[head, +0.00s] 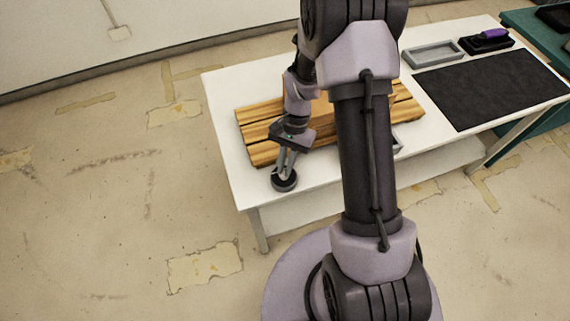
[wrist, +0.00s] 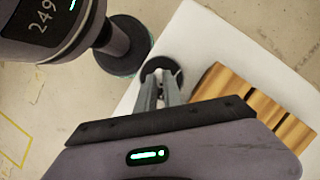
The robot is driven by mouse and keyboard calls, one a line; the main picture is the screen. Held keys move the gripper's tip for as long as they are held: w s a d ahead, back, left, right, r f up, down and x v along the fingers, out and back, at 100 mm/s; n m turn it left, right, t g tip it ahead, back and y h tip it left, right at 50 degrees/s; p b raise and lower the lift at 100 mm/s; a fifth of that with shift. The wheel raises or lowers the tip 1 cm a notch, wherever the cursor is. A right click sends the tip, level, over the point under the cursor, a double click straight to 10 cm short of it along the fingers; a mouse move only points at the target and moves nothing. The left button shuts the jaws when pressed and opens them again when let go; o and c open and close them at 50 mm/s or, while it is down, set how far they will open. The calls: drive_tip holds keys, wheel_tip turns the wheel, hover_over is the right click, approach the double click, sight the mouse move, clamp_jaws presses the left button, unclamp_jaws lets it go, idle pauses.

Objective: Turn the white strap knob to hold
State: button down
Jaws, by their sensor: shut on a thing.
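My gripper (head: 286,166) points down over the near left part of the white table (head: 226,135). Its fingers are shut on a dark round knob-like thing (head: 284,181) at the table's near edge. The wrist view shows the fingers (wrist: 160,92) closing together at this dark round thing (wrist: 161,65). The fingers hide part of it, and its markings are too small to read. I cannot make out a white knob or a strap in either view.
A slatted wooden board (head: 254,114) lies beside my gripper, partly behind my arm; it also shows in the wrist view (wrist: 252,105). A black mat (head: 492,88), a grey tray (head: 432,53) and a dark tray with a purple thing (head: 494,35) are at right.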

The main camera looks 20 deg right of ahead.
idle(0.5)
drive_tip(key=c, duration=1.5)
unclamp_jaws()
drive_tip(key=p+v, duration=0.5)
drive_tip(key=v, duration=1.2)
drive_tip(key=shift+d+r+p, duration=0.15)
drive_tip(key=shift+r+p, duration=0.05)
drive_tip(key=shift+p, duration=0.1)
drive_tip(key=s+a+r+n+t+h+b, duration=0.1)
drive_tip(key=s+a+r+t+b, duration=0.15)
drive_tip(key=s+r, duration=0.2)
drive_tip(key=s+a+r+n+t+b, duration=0.1)
drive_tip(key=s+a+r+t+b, duration=0.1)
drive_tip(key=s+a+r+b, duration=0.3)
drive_tip(key=s+n+t, duration=0.1)
drive_tip(key=s, duration=0.1)
drive_tip(key=s+a+r+t, duration=0.1)
drive_tip(key=s+t, duration=0.1)
drive_tip(key=s, duration=0.1)
drive_tip(key=s+a+r+n+t, duration=0.1)
drive_tip(key=s, duration=0.2)
drive_tip(key=shift+s+n+t, duration=0.1)
drive_tip(key=shift+n+t, duration=0.15)
drive_tip(key=shift+n, duration=0.05)
